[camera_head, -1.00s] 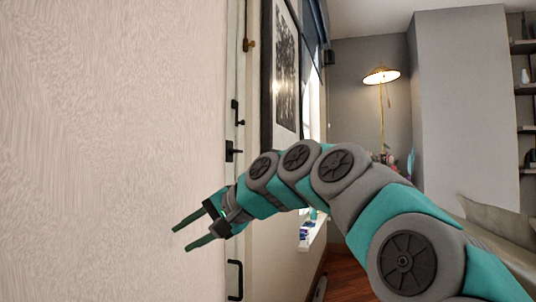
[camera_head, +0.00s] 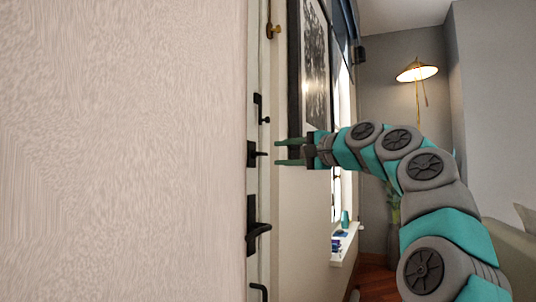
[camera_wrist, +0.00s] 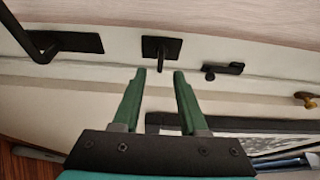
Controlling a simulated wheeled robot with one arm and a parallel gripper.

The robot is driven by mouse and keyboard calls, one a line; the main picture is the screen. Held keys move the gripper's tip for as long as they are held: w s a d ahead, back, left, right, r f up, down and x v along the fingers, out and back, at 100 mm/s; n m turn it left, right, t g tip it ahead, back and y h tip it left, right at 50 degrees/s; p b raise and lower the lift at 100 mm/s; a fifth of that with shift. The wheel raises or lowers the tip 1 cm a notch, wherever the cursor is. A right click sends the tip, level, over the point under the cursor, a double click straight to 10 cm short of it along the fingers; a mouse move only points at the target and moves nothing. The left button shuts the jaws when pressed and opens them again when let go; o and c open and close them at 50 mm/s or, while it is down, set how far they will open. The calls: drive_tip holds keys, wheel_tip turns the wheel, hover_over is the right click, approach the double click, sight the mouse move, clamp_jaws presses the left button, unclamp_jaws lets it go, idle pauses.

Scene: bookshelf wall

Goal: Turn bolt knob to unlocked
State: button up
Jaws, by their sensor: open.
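The bolt knob (camera_head: 262,154) is a small black turn piece on a square black plate, on the pale door edge left of my gripper (camera_head: 276,152). In the wrist view the bolt knob (camera_wrist: 160,65) sticks out from its plate (camera_wrist: 160,45) toward my gripper (camera_wrist: 159,75). My gripper is open, with its two green fingers pointing at the door. The fingertips appear one on each side of the knob's line, just short of the plate. I cannot tell whether they touch the knob. Nothing is held.
A black lever handle (camera_head: 256,229) sits below the bolt, and another handle (camera_head: 259,290) lower still. A black latch (camera_head: 259,105) and a brass knob (camera_head: 276,31) are above. A framed picture (camera_head: 317,70) and windowsill (camera_head: 345,243) lie to the right.

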sight(265, 154)
drive_tip(key=shift+p+x, duration=1.15)
drive_tip(key=shift+x, duration=2.05)
clamp_jaws()
